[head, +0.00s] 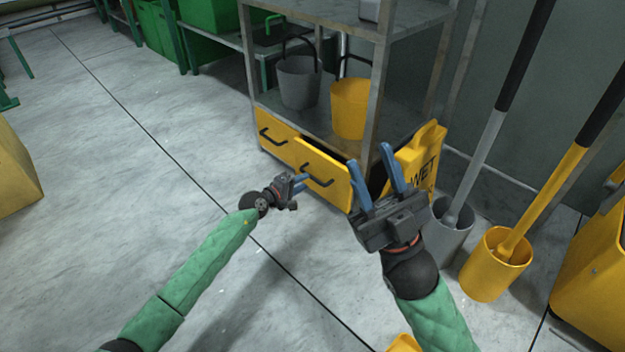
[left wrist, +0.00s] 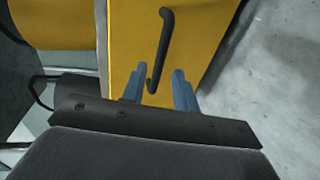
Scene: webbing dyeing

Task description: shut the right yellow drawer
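The right yellow drawer (head: 323,174) is at the bottom of a grey metal shelf unit and stands pulled out, with a dark gap behind its front. Its black handle (head: 316,180) faces me. The left yellow drawer (head: 272,137) beside it looks flush. My left gripper (head: 302,183) is just in front of the right drawer's front, near the handle. In the left wrist view a yellow front (left wrist: 130,35) fills the middle, and the lower end of its handle (left wrist: 165,45) appears between the open blue fingers; contact cannot be told. My right gripper (head: 369,154) is open and empty, right of the drawer.
A yellow wet-floor sign (head: 422,160) stands right of the drawer. Grey (head: 449,228) and yellow (head: 492,267) holders with long-handled tools stand further right. Grey (head: 298,82) and yellow (head: 350,108) buckets sit on the shelf above the drawers.

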